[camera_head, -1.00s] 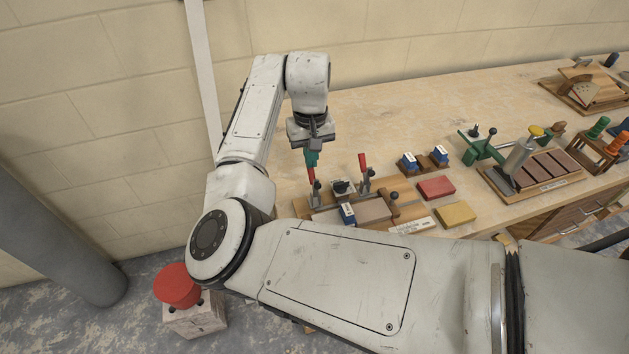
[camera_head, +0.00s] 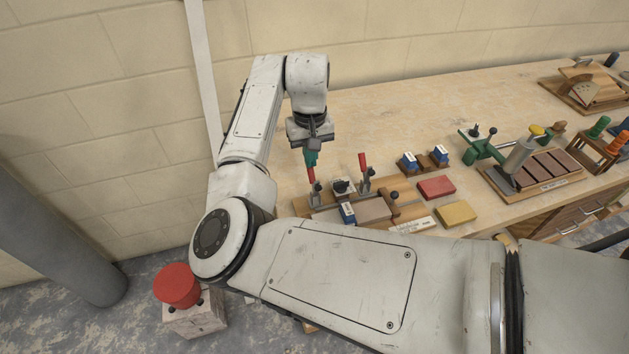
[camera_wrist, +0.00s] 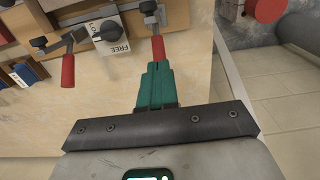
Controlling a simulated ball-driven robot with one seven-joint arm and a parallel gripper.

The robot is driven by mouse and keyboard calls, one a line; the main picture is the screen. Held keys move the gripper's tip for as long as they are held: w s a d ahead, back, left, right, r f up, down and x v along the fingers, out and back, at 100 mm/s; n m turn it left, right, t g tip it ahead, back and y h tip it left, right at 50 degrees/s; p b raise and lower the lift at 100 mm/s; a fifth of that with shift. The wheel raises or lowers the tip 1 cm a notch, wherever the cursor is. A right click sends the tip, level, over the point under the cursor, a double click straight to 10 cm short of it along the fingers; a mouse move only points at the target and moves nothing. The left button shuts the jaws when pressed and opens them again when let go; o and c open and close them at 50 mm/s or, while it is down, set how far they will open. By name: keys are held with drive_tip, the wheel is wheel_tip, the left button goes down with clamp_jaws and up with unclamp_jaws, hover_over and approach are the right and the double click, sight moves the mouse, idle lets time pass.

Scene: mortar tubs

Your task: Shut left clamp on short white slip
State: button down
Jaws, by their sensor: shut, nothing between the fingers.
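The left clamp (camera_head: 313,187) stands on a wooden fixture board (camera_head: 301,208), its red handle standing up. My gripper (camera_head: 311,160) is shut and empty, with its teal fingers just above the handle tip. In the wrist view the closed fingertips (camera_wrist: 155,66) meet or nearly meet the red handle (camera_wrist: 158,48); I cannot tell whether they touch. The second clamp (camera_head: 364,175), also with a raised red handle, stands to the right. I cannot make out the short white slip for certain.
Blue blocks (camera_head: 408,161) stand in a holder behind the board. A red block (camera_head: 436,187) and a yellow block (camera_head: 455,213) lie to its right. The bench behind the clamps is clear.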

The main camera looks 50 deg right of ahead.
drive_tip(key=shift+w+d+f, duration=0.15)
drive_tip(key=shift+w+f, duration=0.1)
drive_tip(key=shift+f, duration=0.5)
drive_tip(key=shift+w+d+f+b, duration=0.2)
drive_tip(key=shift+w+f+b, duration=0.05)
drive_tip(key=shift+f+b, duration=0.25)
wheel_tip(320, 180, up, 7)
drive_tip(key=p, duration=0.7)
drive_tip(key=shift+r, duration=0.1)
idle(0.4)
